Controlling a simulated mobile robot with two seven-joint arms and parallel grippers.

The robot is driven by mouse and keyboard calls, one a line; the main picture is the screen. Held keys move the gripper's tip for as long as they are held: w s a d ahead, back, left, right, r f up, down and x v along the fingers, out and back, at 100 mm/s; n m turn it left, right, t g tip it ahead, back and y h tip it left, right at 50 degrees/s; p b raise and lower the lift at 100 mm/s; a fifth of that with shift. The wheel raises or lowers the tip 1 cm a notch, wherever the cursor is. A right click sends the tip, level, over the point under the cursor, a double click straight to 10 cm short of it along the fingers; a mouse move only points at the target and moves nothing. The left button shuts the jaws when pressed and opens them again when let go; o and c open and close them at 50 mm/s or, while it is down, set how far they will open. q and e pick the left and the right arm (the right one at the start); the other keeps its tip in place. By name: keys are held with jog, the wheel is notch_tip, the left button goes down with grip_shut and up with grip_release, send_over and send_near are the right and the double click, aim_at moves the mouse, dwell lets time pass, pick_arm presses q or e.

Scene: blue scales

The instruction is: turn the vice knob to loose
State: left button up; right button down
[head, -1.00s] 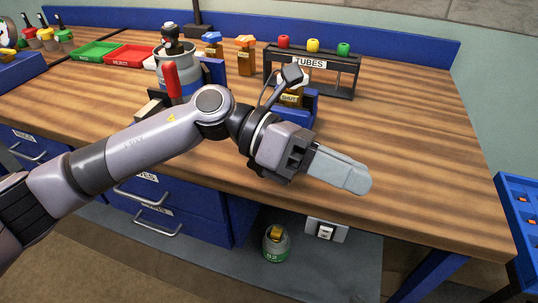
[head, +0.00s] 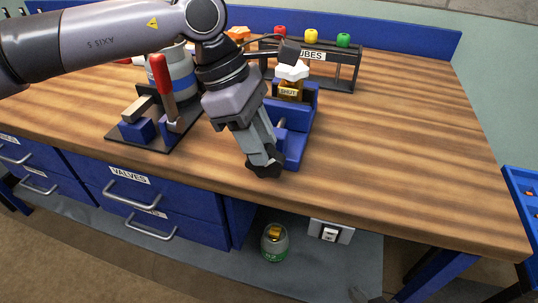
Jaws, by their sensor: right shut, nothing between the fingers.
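The blue vice (head: 298,143) stands on the bench near its front edge. An amber bottle (head: 290,91) with a white cap and a label reading SHUT sits upright at the vice's top. My left gripper (head: 264,168) points down at the vice's front left side, its dark fingertips close to the vice or touching it. I cannot tell which. The vice knob is not clearly visible and may be behind the gripper. The angle does not show whether the fingers are open or shut.
A red-handled clamp (head: 163,84) on a dark plate stands left of the vice, beside a grey and blue canister (head: 181,72) under my arm. The TUBES rack (head: 343,72) stands behind the vice. The bench's right side is clear.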

pick_arm(q)
jog(key=shift+x, duration=1.95)
grip_shut()
jog(key=shift+f, duration=0.1)
